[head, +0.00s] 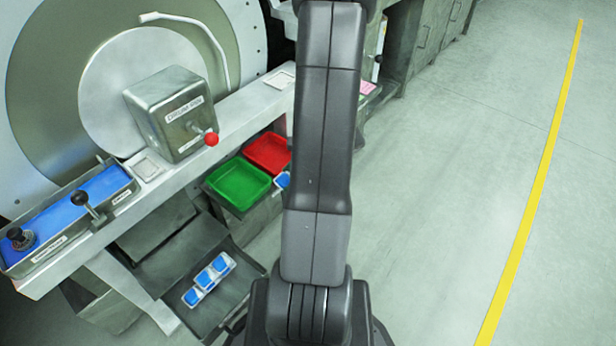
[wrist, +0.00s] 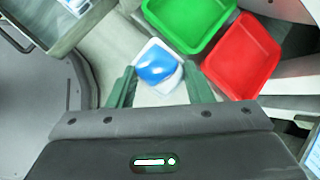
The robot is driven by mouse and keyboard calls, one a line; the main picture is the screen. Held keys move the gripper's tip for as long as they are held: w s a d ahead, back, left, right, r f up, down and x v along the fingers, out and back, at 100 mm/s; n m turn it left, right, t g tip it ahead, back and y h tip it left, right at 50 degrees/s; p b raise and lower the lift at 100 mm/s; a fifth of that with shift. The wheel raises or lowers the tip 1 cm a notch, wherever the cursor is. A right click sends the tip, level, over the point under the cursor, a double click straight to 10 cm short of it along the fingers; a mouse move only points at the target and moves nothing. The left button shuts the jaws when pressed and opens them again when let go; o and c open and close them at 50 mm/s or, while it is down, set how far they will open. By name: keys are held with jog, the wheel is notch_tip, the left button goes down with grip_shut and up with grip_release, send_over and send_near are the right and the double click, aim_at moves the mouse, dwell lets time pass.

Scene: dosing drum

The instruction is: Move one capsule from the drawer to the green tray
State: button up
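A blue and white capsule (wrist: 158,66) sits between the green fingers of my gripper (wrist: 158,82) in the wrist view, held clear of the drawer. The same capsule partly shows beside my arm in the head view (head: 282,180); the fingers there are hidden behind the arm. The green tray (head: 240,182) looks empty and also shows at the top of the wrist view (wrist: 188,22), up and right of the held capsule. The open drawer (head: 238,287) holds a short row of blue and white capsules (head: 207,279); its corner shows at top left in the wrist view (wrist: 52,38).
An empty red tray (head: 268,152) adjoins the green one. A grey box with a red-knobbed lever (head: 212,139) stands on the rail above the trays. A blue panel with black levers (head: 85,200) is at left. Open floor lies at right.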

jog(key=w+a+f, duration=0.2)
jog(key=a, duration=0.1)
jog(key=w+a+f+b, duration=0.1)
jog(key=w+a+f, duration=0.1)
jog(key=w+a, duration=0.1)
jog(key=w+a+f+b, duration=0.1)
jog(key=w+a+f, duration=0.1)
jog(key=a, duration=0.1)
jog(key=shift+w+a, duration=0.15)
jog(key=shift+a, duration=0.1)
jog(key=shift+w+a+f+b, duration=0.3)
jog(key=shift+a+f+b, duration=0.1)
jog(key=shift+f+b, duration=0.05)
jog(key=o, duration=0.7)
jog(key=shift+c, duration=0.2)
jog(key=shift+r, duration=0.15)
jog(key=p+v, duration=0.3)
jog(key=v, duration=1)
jog(key=shift+d+r, duration=0.2)
jog(key=shift+d, duration=0.05)
